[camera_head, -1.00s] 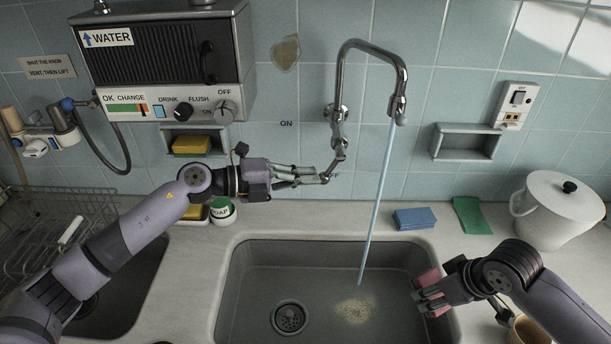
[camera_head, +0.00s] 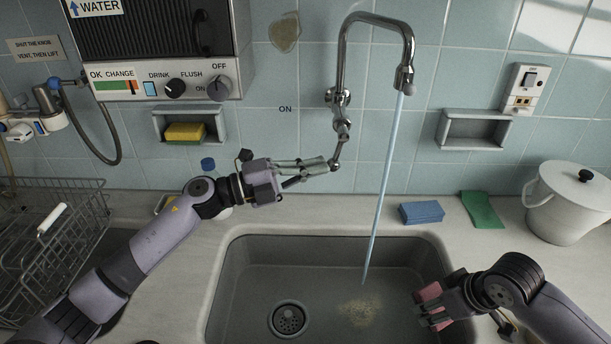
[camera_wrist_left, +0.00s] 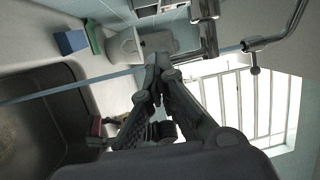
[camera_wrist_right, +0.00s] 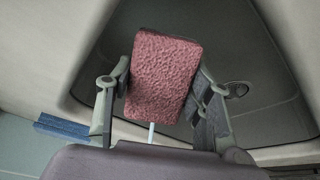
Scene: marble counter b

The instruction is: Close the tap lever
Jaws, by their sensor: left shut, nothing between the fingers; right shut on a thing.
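The chrome tap (camera_head: 344,60) stands out from the tiled wall, and a stream of water (camera_head: 381,190) runs from its spout into the sink (camera_head: 270,270). Its jointed lever (camera_head: 342,132) hangs below the tap body, slanting down and slightly left. My left gripper (camera_head: 326,164) is shut and empty, its fingertips at the lever's lower end; I cannot tell whether they touch. Its closed fingers (camera_wrist_left: 158,75) fill the middle of the left wrist view. My right gripper (camera_head: 432,308) is shut on a pink sponge (camera_wrist_right: 163,75) above the sink's right side.
An "ON" label (camera_head: 285,109) is on the wall left of the lever. A blue sponge (camera_head: 421,212), a green cloth (camera_head: 482,210) and a white lidded pot (camera_head: 570,205) stand behind the sink at right. A water heater (camera_head: 160,45) hangs upper left, above a wire rack (camera_head: 50,230).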

